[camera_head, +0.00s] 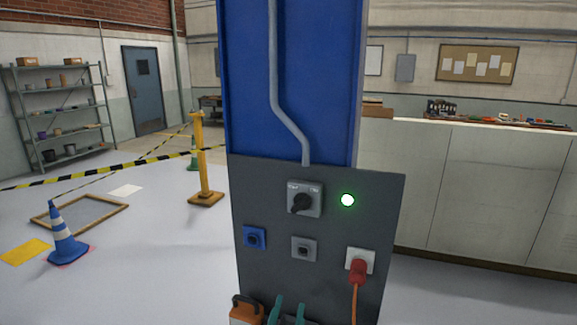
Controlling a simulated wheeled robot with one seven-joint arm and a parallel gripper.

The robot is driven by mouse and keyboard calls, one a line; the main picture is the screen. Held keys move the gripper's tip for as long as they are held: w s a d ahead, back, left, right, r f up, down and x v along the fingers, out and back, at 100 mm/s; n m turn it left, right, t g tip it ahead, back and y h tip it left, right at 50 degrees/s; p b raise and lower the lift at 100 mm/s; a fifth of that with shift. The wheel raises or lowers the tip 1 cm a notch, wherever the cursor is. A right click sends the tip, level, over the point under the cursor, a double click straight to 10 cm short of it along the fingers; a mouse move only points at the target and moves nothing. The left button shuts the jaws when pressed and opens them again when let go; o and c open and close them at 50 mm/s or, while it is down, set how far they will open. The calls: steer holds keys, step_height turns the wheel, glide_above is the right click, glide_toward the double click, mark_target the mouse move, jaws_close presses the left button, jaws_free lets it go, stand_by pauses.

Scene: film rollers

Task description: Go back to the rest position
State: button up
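My gripper (287,309) shows at the bottom edge, just left of centre, as two teal fingers pointing up. The fingers stand apart with a gap between them, and I see nothing held there. The rest of my gripper and arm is below the frame. The fingertips are in front of the lower part of a dark grey panel (330,225) on a blue column (295,90). I cannot tell whether they touch it.
The panel carries a rotary switch (304,200), a lit green lamp (347,200), a blue socket (254,238), a grey socket (304,249) and a red plug (358,270) with an orange cord. An orange box (246,314) is beside the fingers. A cone (64,238) and post (203,160) stand left.

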steer(key=s+f+n+g+y, duration=0.1)
steer(key=s+f+n+y, duration=0.3)
steer(key=s+f, duration=1.45)
steer(key=s+f+n+g, duration=0.1)
steer(key=s+f, duration=0.1)
steer(key=s, duration=1.8)
steer(key=shift+s+f+h, duration=0.2)
steer(key=shift+f+h, duration=0.2)
